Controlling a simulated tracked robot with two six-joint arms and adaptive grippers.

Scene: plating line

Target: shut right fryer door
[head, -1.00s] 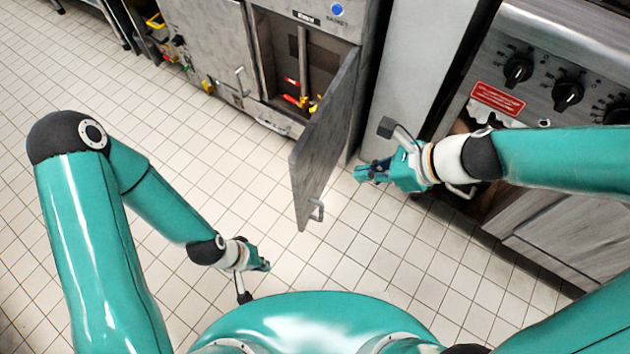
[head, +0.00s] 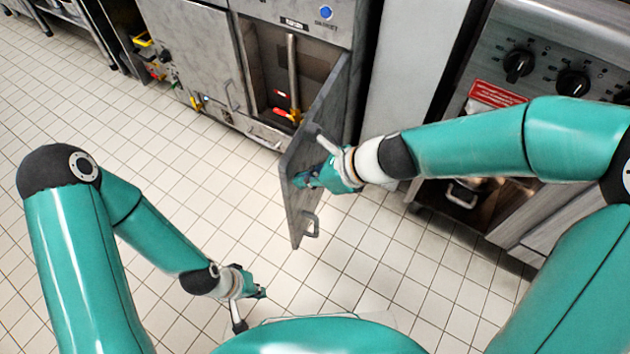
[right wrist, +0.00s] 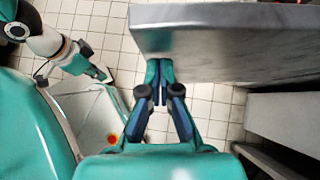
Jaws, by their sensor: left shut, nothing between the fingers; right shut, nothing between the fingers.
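The right fryer door (head: 318,125) is a grey metal panel standing wide open, with its handle (head: 311,225) near the low outer end. My left gripper (head: 262,293) is shut and empty, low over the floor, away from the door.
The left fryer door (head: 190,50) is closed, with a handle. A range with black knobs (head: 519,64) and a red label (head: 497,95) stands at the right. The tiled floor (head: 170,160) left of the open door is clear.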

